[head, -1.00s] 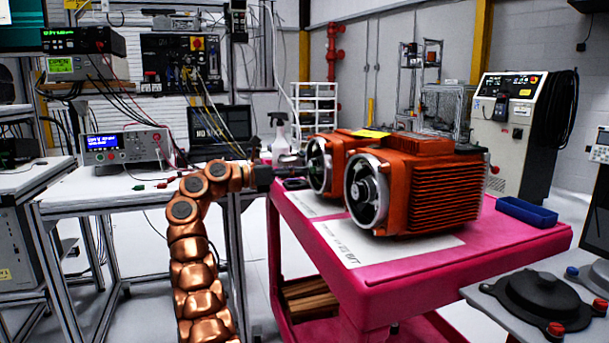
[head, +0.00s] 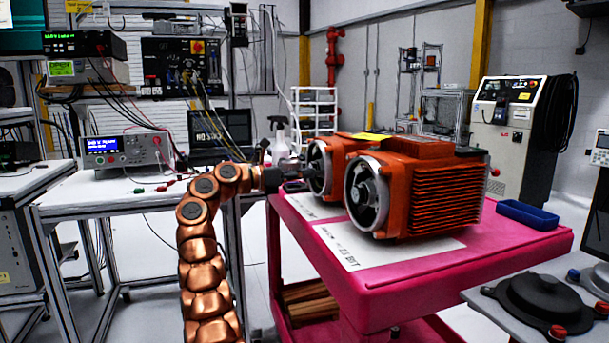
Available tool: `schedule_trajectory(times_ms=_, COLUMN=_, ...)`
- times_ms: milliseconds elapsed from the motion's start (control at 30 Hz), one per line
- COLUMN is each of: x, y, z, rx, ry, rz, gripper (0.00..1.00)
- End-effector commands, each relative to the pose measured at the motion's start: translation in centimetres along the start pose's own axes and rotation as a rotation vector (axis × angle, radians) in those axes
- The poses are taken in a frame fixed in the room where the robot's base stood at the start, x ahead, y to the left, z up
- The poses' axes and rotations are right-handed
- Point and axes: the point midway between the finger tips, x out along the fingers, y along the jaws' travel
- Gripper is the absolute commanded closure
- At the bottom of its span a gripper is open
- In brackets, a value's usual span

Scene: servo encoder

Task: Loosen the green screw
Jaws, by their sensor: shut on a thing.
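Two orange ribbed motors stand side by side on the pink cart (head: 430,280). The left motor (head: 318,168) is partly behind the right motor (head: 420,195), and each has an open round silver-rimmed face turned to the front left. My copper arm reaches up from below, and my small dark gripper (head: 292,174) is at the left motor's face. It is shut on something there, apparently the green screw. The screw itself is hidden at this angle, and the fingertips are too small to make out clearly.
White printed sheets lie on the cart in front of the motors. A blue tray (head: 527,215) is at the cart's right. A spray bottle (head: 279,135) stands behind the gripper. A bench with instruments (head: 125,150) is at left.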

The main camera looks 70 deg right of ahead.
Motion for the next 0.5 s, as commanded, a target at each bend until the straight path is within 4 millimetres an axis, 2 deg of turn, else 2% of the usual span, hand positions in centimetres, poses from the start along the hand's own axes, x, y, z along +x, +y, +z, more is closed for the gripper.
schedule_trajectory(times_ms=267, x=-0.05, y=0.02, z=-0.02, rx=-0.015, ry=0.0, rz=0.001, gripper=1.0)
schedule_trajectory(times_ms=500, x=-0.12, y=0.01, z=-0.1, rx=-0.112, ry=0.0, rz=0.001, gripper=1.0)
